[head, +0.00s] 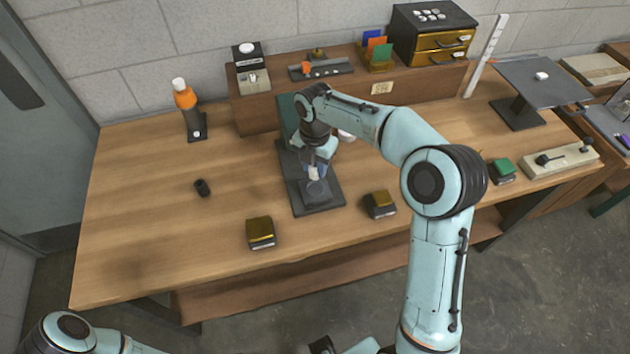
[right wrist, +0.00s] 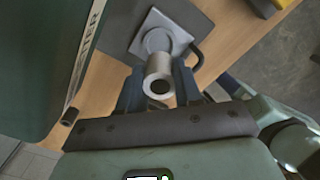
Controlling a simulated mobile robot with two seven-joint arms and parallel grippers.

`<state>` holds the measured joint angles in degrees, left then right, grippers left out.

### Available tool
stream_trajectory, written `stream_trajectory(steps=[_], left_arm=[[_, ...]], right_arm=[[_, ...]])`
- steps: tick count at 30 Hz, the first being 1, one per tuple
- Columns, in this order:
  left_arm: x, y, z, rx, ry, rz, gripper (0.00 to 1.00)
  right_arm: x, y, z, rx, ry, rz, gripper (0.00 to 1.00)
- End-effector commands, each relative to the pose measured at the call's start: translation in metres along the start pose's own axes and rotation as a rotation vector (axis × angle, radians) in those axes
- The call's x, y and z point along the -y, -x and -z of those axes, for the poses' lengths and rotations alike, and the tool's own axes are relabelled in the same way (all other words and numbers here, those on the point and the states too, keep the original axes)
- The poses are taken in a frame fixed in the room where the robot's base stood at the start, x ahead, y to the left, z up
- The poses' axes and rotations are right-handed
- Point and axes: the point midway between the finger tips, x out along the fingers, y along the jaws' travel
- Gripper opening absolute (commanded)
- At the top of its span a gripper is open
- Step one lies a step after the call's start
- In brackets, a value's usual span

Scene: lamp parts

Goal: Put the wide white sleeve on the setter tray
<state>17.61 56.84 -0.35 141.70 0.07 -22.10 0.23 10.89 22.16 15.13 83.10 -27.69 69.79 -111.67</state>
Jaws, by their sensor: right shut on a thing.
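My right gripper (head: 313,176) is shut on a pale sleeve (head: 314,173), low over the dark base of the bench machine (head: 326,198). In the right wrist view the sleeve (right wrist: 159,72) is a short pale tube with a dark bore, between the two fingers of the gripper (right wrist: 158,88). Behind it is a square grey block (right wrist: 152,42); I cannot tell whether they touch. A flat dark grey plate on a stand (head: 525,72) at the right, bearing a small white piece (head: 541,76), may be the setter tray; no label confirms it.
The machine's dark green upright (right wrist: 42,60) stands close to my right gripper. The left bench top is mostly clear.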

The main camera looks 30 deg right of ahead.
Motion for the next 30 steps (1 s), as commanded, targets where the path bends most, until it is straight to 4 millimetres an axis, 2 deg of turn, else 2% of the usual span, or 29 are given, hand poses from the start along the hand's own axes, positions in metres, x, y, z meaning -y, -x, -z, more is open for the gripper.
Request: stream_trajectory(steps=[5, 9, 13, 27, 28, 30], left_arm=[[0.001, -0.003, -0.001, 0.001, 0.0, 0.0, 0.43], [0.003, -0.007, -0.002, 0.004, 0.001, 0.001, 0.43], [0.004, -0.009, -0.003, 0.005, 0.001, 0.002, 0.43], [0.005, -0.01, -0.003, 0.005, 0.002, 0.002, 0.43], [0.004, -0.01, -0.003, 0.005, 0.002, 0.002, 0.43], [0.004, -0.009, -0.003, 0.005, 0.002, 0.002, 0.43]], right_arm=[[0.0, -0.016, 0.0, -0.001, 0.0, 0.002, 0.05], [0.001, -0.042, 0.001, -0.002, 0.002, 0.004, 0.05], [0.0, -0.058, 0.0, -0.001, 0.001, 0.001, 0.05], [0.0, -0.066, 0.0, 0.0, 0.001, 0.0, 0.05], [0.0, -0.065, 0.0, 0.0, 0.001, 0.0, 0.4], [0.0, -0.065, 0.0, 0.0, 0.001, 0.0, 0.59]])
